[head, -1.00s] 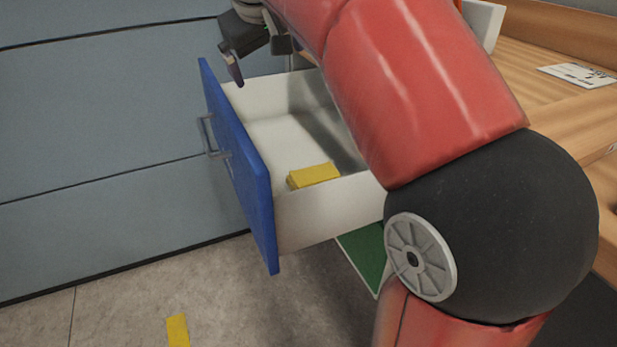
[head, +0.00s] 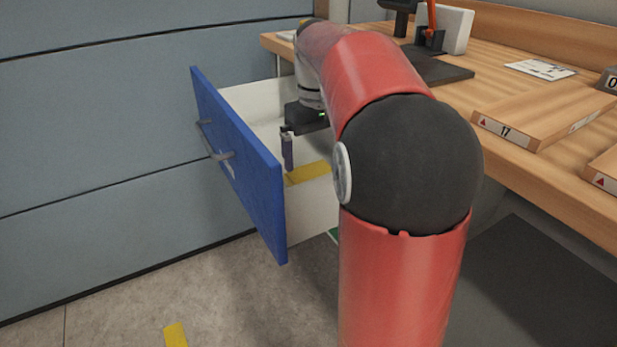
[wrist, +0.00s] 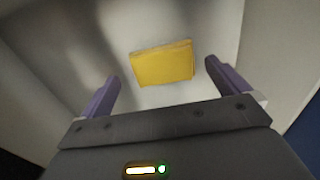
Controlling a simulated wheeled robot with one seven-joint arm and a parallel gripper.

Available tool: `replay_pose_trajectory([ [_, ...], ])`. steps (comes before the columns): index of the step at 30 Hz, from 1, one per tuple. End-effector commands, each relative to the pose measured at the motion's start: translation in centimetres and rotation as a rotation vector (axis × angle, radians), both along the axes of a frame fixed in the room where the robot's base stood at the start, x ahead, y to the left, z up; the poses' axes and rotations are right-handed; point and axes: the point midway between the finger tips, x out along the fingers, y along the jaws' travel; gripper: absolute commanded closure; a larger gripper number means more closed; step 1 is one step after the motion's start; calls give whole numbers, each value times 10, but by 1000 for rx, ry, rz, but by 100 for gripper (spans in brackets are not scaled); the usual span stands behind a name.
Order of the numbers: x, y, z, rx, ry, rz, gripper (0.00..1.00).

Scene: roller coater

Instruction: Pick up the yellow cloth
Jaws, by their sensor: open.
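The yellow cloth (head: 308,173) lies folded on the floor of the open drawer (head: 240,98), near its front right side in the head view. In the wrist view the cloth (wrist: 162,63) is a flat yellow block, ahead of and between my two purple fingers. My gripper (wrist: 160,85) is open and empty, pointing down into the drawer. In the head view one finger of my gripper (head: 288,152) shows beside the cloth; the other is hidden. I cannot tell the exact height of the fingers above the cloth.
The drawer's blue front (head: 240,165) with its handle (head: 214,142) stands to the left of my gripper. White drawer walls surround the cloth. A wooden workbench (head: 470,75) with boxes and a stand is on the right. Grey cabinet panels (head: 90,110) are behind.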

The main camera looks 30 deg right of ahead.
Motion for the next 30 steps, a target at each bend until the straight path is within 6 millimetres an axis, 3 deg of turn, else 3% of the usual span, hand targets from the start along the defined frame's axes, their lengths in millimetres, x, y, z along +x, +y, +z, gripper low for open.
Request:
replay_pose_trajectory([
  [9, 2, 2, -45, -1, 0, 0, 0],
  [18, 3, 2, -50, -1, -1, 0, 0],
  [25, 3, 2, -50, -1, -1, 0, 27],
  [30, 3, 2, -50, -1, -1, 0, 28],
])
